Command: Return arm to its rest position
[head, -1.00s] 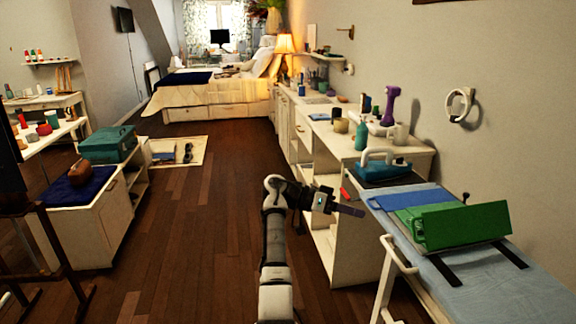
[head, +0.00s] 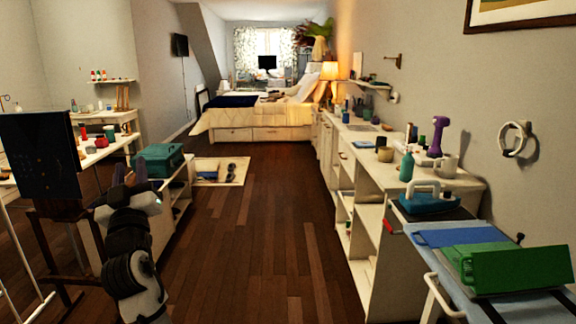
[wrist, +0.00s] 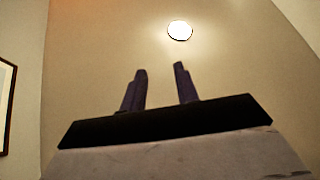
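My arm rises from the bottom left of the head view, dark and white, bent upward. My gripper (head: 128,170) is at its top, in front of the left-hand cabinet and close to the teal case in the picture. In the wrist view, my gripper (wrist: 159,70) has its two dark fingers apart with nothing between them. They point up toward the ceiling and a round lit lamp (wrist: 180,30).
An ironing board (head: 505,300) with green and blue folded pieces stands at the right. A white shelf unit (head: 390,245) carries an iron (head: 430,203). A teal case (head: 160,160) sits on the left cabinet. The wooden floor (head: 260,240) between is clear.

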